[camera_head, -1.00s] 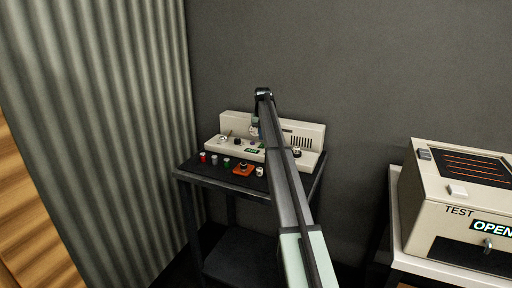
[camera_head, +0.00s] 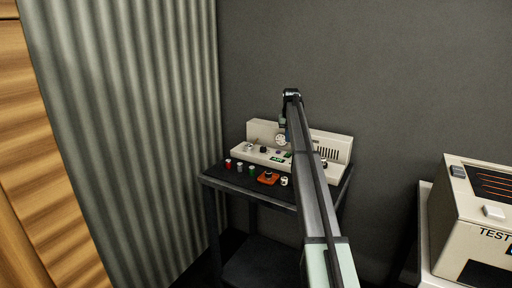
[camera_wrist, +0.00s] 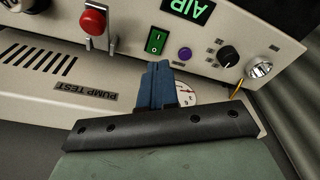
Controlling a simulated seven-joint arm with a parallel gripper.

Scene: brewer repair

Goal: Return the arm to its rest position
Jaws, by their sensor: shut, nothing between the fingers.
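My gripper (camera_wrist: 158,84) shows in the wrist view as two blue fingers closed together with nothing between them. In the head view it is small and partly hidden behind my arm, at about (camera_head: 284,124). It is in front of the beige brewer panel (camera_head: 258,132) on the dark stand. In the wrist view the fingers overlap a round gauge (camera_wrist: 186,96), which they and the gripper body partly hide. I cannot tell whether the fingers touch the panel. My arm reaches out from the bottom of the head view toward the panel.
The panel carries a red knob (camera_wrist: 93,21), a green switch (camera_wrist: 157,41) and a black knob (camera_wrist: 228,56). Several small parts and an orange piece (camera_head: 268,177) lie along the stand's front (camera_head: 215,178). A beige test box (camera_head: 455,215) stands at right; a corrugated curtain (camera_head: 120,130) hangs left.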

